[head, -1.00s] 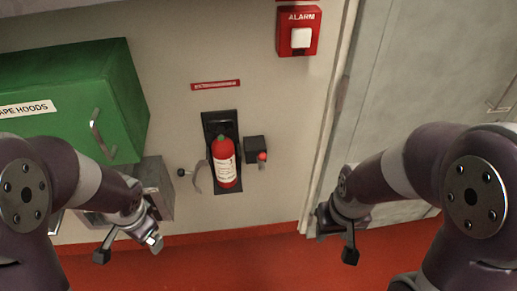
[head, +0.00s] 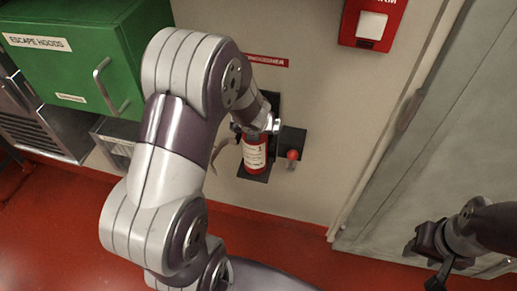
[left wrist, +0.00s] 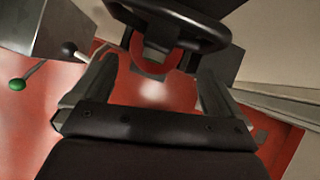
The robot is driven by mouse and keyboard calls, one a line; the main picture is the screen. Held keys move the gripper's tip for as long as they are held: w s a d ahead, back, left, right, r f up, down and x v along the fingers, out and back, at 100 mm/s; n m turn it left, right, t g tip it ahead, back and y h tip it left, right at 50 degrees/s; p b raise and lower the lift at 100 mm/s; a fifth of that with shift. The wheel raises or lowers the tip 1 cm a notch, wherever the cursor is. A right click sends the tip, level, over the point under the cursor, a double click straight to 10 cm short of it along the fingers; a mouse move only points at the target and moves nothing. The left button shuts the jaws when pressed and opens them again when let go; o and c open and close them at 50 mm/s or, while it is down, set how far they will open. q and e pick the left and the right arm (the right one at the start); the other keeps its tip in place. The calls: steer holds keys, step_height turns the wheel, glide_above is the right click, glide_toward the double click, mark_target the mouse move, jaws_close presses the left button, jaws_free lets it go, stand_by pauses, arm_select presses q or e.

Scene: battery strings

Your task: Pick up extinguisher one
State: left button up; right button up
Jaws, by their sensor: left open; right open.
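Extinguisher one (head: 256,155) is a red cylinder with a white label, upright in its black wall bracket (head: 253,177) in the head view. My left arm reaches across to its top, which is hidden by the wrist. My left gripper is mostly hidden there, but the left wrist view shows its two fingers apart (left wrist: 152,72). A dark rounded part with a red curved piece (left wrist: 155,58) shows just beyond the fingertips; I cannot tell whether they touch it. My right gripper (head: 430,262) is open and empty at the lower right, away from the extinguisher.
A black box with a red knob (head: 292,155) is close right of the extinguisher. The green escape hoods cabinet (head: 75,85) hangs at left. A red alarm box (head: 372,22) is above right, beside a grey door (head: 440,140). Red floor (head: 60,225) is open below.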

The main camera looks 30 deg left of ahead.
arm_select(q)
steer(key=x, duration=0.1)
steer(key=b+x, duration=0.1)
steer(key=x, duration=0.3)
steer(key=shift+s+a+f+b, duration=0.1)
steer(key=shift+a+f+b, duration=0.05)
steer(key=shift+a+b, duration=0.2)
steer(key=shift+w+f, duration=0.25)
steer(key=shift+w, duration=0.15)
steer(key=shift+s+r, duration=0.1)
steer(key=shift+s, duration=0.05)
steer(key=shift+c, duration=1.2)
steer(key=c, duration=1.5)
steer(key=shift+r, duration=0.15)
jaws_close()
steer(key=shift+w+r, duration=0.1)
steer(key=shift+w, duration=0.1)
